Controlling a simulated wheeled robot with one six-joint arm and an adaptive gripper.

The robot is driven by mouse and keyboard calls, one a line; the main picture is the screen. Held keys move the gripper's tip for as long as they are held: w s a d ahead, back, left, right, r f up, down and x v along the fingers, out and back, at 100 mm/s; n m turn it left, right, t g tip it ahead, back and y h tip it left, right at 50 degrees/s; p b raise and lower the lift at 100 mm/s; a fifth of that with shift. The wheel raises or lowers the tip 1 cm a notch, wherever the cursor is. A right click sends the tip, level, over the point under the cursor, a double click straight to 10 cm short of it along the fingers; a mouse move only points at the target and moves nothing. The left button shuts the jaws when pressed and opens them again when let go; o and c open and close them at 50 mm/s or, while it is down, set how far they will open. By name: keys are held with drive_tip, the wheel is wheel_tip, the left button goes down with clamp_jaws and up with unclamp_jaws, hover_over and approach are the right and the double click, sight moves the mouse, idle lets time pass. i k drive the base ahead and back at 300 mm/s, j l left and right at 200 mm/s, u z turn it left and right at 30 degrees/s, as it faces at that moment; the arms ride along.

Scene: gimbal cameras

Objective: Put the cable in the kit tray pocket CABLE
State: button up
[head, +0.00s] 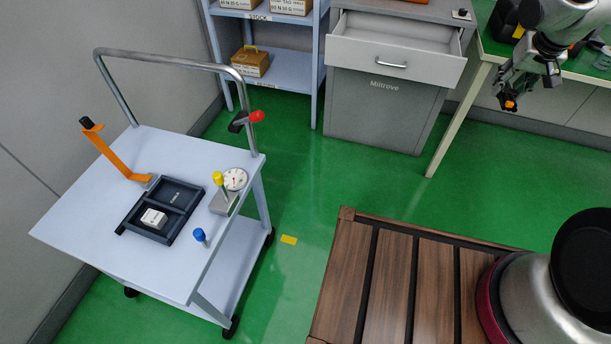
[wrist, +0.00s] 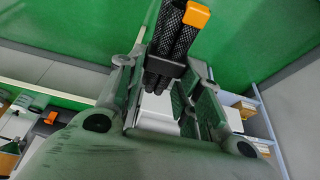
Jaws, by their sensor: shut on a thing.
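My gripper (head: 526,84) is at the upper right of the head view, held above the green floor beside the green-topped bench. It is shut on the cable, a dark braided bundle with an orange end (head: 510,105). In the wrist view the cable (wrist: 172,48) sticks out from between the fingers (wrist: 168,100), its orange end outward. The dark kit tray (head: 122,228) lies on the cart at the left, far from my gripper. A white box (head: 154,219) sits in its near pocket. The far pocket (head: 180,190) looks empty apart from a small label, too small to read.
The cart (head: 90,215) also carries an orange bracket (head: 115,155), a dial gauge (head: 235,179), a yellow-topped piece (head: 218,178) and a blue-topped piece (head: 199,236). A cabinet with an open drawer (head: 390,52) stands at the back.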

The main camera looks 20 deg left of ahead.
sight(176, 197)
drive_tip(key=k+j, duration=0.25)
drive_tip(key=k, duration=0.2)
drive_tip(key=k+j, duration=0.3)
drive_tip(key=k, duration=0.15)
drive_tip(key=k+j, duration=0.2)
drive_tip(key=j, duration=0.15)
drive_tip(key=k+j, duration=0.15)
drive_tip(key=j, duration=0.25)
drive_tip(key=k+j, duration=0.2)
drive_tip(key=j, duration=0.15)
drive_tip(key=i+j, duration=0.1)
drive_tip(key=j, duration=1.35)
drive_tip(key=i+j, duration=0.1)
drive_tip(key=j, duration=0.2)
drive_tip(key=i+j, duration=0.15)
drive_tip(key=j, duration=0.2)
drive_tip(key=i+j, duration=0.1)
drive_tip(key=j, duration=0.2)
drive_tip(key=i+j, duration=0.1)
drive_tip(key=j, duration=0.2)
